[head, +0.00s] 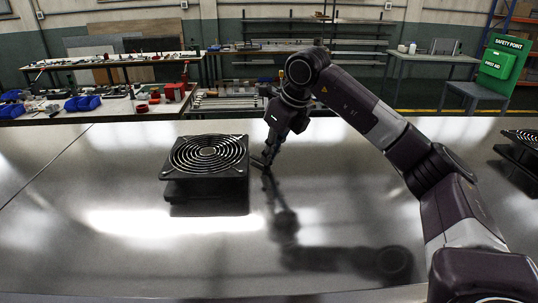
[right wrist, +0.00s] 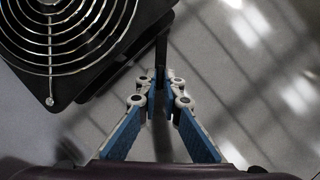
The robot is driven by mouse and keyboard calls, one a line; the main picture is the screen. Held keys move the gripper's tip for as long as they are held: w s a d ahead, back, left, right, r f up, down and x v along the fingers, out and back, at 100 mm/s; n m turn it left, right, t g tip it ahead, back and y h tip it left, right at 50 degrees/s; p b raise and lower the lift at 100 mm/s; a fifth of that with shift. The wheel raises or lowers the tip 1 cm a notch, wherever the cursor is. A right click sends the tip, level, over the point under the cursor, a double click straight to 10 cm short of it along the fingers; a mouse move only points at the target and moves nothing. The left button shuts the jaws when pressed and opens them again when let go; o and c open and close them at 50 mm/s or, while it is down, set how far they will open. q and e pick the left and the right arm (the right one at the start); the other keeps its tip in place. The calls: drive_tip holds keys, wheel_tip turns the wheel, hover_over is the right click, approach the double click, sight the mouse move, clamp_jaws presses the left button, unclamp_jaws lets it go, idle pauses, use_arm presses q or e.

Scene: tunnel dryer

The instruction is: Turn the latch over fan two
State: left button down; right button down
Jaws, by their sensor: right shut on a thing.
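A black square fan (head: 206,160) with concentric wire guard rings sits on the shiny metal surface, left of centre in the head view. Its corner and guard (right wrist: 50,40) fill the upper left of the right wrist view. My right gripper (head: 264,162) is low at the fan's right side. In the right wrist view its fingers (right wrist: 160,82) are closed together on a thin dark bar, the latch (right wrist: 162,48), beside the fan's edge. The fingertips partly hide the latch. My left gripper is in neither view. No number shows on the fan.
A second black fan (head: 522,143) is cut off at the right edge of the head view. The metal surface (head: 110,180) is bare left of the near fan. Workbenches with tools and blue bins (head: 82,103) stand beyond it.

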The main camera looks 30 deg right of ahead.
drive_tip(key=n+p, duration=0.1)
drive_tip(key=n, duration=0.1)
drive_tip(key=n+y+p, duration=0.1)
drive_tip(key=n, duration=0.1)
drive_tip(key=shift+w+d+r+g+y, duration=0.1)
drive_tip(key=shift+d+r+g+y, duration=0.1)
drive_tip(key=shift+g+y, duration=0.15)
drive_tip(key=n+g+y+p, duration=0.1)
drive_tip(key=n+p, duration=0.1)
drive_tip(key=n, duration=0.2)
drive_tip(key=shift+w+d+n+p, duration=0.1)
drive_tip(key=shift+w+n+p, duration=0.05)
drive_tip(key=shift+n+p, duration=0.15)
drive_tip(key=shift+f, duration=0.15)
drive_tip(key=c, duration=2.1)
unclamp_jaws()
drive_tip(key=v, duration=1.2)
drive_tip(key=shift+w, duration=0.15)
